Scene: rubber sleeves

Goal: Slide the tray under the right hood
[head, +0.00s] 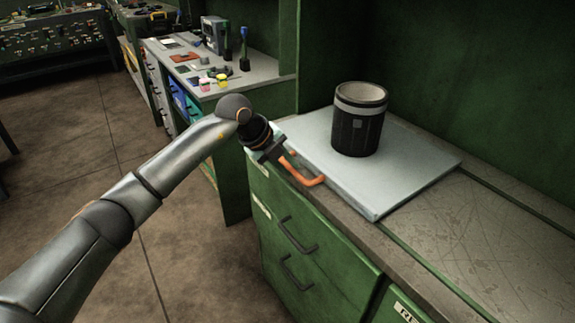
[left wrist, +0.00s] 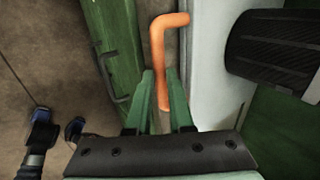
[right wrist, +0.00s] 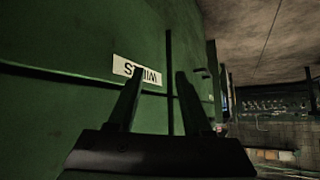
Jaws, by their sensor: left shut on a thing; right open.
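The tray (head: 412,178) is a flat pale grey slab on the worn grey countertop. An orange bar handle (head: 312,181) sits along its front edge. A black ribbed cylinder with a pale rim (head: 357,125) stands upright on the tray. My left gripper (head: 272,152) is shut on the left part of the handle. In the left wrist view the green fingers (left wrist: 162,80) close on the orange handle (left wrist: 170,22), beside the pale tray edge (left wrist: 205,60). My right gripper (right wrist: 158,80) is open and empty, facing a green surface with a white label. No hood is clearly recognisable.
The countertop (head: 490,230) is bare to the right of the tray, with a dark groove along it. Green drawers with dark handles (head: 297,235) lie below. A green partition stands left of the tray; a cluttered bench (head: 215,75) is beyond it.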

